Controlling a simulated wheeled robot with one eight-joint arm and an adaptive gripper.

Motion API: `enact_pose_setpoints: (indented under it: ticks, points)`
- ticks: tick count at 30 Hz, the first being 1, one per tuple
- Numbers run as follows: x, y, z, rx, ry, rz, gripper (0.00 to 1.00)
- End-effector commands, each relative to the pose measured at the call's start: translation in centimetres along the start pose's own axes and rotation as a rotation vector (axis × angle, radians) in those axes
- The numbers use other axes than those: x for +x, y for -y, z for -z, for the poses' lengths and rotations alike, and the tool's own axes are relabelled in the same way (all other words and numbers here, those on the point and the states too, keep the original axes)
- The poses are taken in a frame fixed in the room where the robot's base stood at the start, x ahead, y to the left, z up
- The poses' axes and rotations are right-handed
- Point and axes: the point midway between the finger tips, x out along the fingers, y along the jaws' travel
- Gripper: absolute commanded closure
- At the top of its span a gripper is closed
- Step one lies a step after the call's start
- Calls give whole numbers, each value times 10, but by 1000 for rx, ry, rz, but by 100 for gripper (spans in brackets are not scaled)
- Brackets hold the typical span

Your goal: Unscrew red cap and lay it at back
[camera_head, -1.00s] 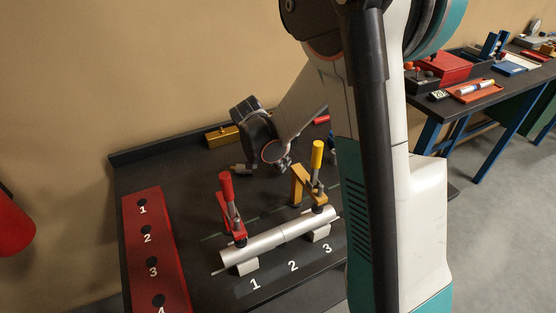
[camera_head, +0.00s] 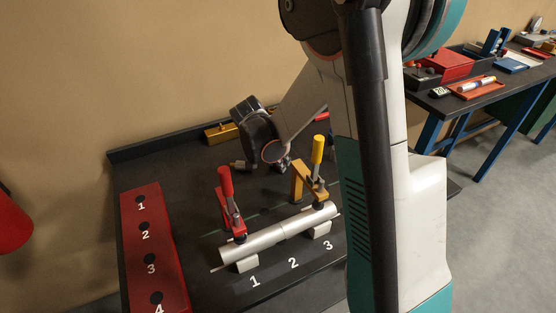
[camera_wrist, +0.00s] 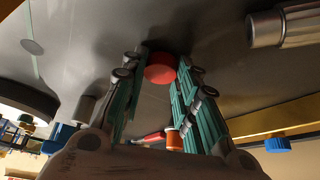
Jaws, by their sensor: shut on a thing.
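The red cap (camera_wrist: 160,69) shows in the wrist view between the tips of my gripper (camera_wrist: 161,62), whose teal-lined fingers are shut on it. What lies behind the cap, and whether it is still on a thread, cannot be told. In the head view my wrist is low over the back of the dark table (camera_head: 180,172), behind the clamps; the fingers are mostly hidden there, and the cap cannot be made out.
A silver tube (camera_head: 265,239) lies on blocks under a red-handled clamp (camera_head: 226,182) and a yellow-handled clamp (camera_head: 317,150). A red panel (camera_head: 164,247) with numbered holes is at the left. A yellow block (camera_head: 221,134) lies by the back edge. Dark table between is bare.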

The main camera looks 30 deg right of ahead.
Motion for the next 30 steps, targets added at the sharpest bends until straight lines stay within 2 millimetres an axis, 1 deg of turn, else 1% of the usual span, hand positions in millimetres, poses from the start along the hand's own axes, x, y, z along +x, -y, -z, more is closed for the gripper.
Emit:
enact_pose_setpoints:
  ticks: [5, 6, 8, 9, 23, 30]
  points:
    - [0, 0, 0, 0, 0, 0, 100]
    - [0, 0, 0, 0, 0, 0, 67]
    - [0, 0, 0, 0, 0, 0, 54]
    - [0, 0, 0, 0, 0, 0, 49]
    - [0, 0, 0, 0, 0, 0, 48]
    - [-12, 0, 6, 0, 0, 0, 48]
